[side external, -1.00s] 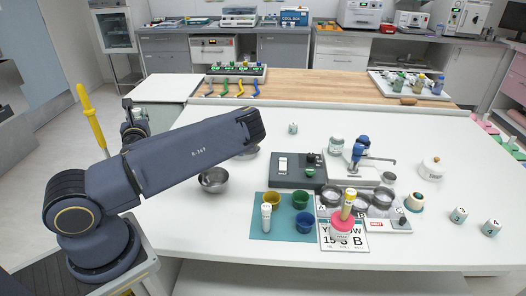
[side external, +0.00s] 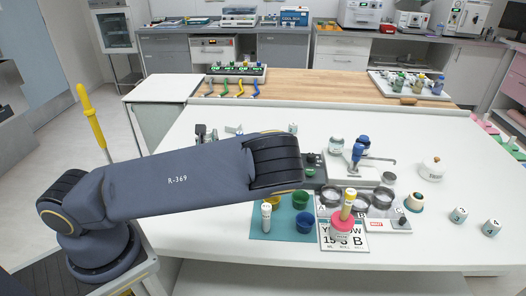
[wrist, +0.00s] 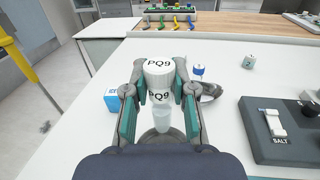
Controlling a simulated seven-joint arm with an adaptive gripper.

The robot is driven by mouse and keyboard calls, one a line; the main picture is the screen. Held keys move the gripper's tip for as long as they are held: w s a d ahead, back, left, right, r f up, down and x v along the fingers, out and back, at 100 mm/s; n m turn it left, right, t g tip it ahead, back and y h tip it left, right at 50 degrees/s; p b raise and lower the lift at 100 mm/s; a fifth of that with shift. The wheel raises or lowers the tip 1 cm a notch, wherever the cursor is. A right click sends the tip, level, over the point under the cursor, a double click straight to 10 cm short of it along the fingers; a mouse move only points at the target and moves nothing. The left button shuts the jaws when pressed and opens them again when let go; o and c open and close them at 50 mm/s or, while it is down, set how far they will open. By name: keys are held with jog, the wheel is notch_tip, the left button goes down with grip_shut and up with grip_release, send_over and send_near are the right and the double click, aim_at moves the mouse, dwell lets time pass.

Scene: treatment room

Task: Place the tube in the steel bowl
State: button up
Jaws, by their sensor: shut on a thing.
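My gripper (wrist: 160,98) is shut on a tube (wrist: 160,78) with a white top marked PQ9 and a pale, translucent lower end. In the wrist view the tube's lower end overlaps a grey steel bowl (wrist: 148,137). I cannot tell how far above the bowl it is. Much of this bowl is hidden by the tube, the fingers and my wrist. A second metal bowl (wrist: 210,95) lies just right of the fingers. In the side view my arm hides both bowls and the tube; only a little of my gripper (side external: 205,133) shows behind the arm.
A blue box (wrist: 113,101) stands left of the fingers. A dark switch box (wrist: 275,130) marked SALT is to the right. A teal mat (side external: 265,228) with coloured cups and a white tube stands near the front edge. The table's left part is mostly clear.

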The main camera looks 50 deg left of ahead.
notch_tip(320, 180, down, 9)
jog(key=shift+r, duration=0.1)
dwell(0.4)
jog(key=o, duration=1)
jog(key=shift+c, duration=0.2)
notch_tip(320, 180, up, 7)
dwell(0.3)
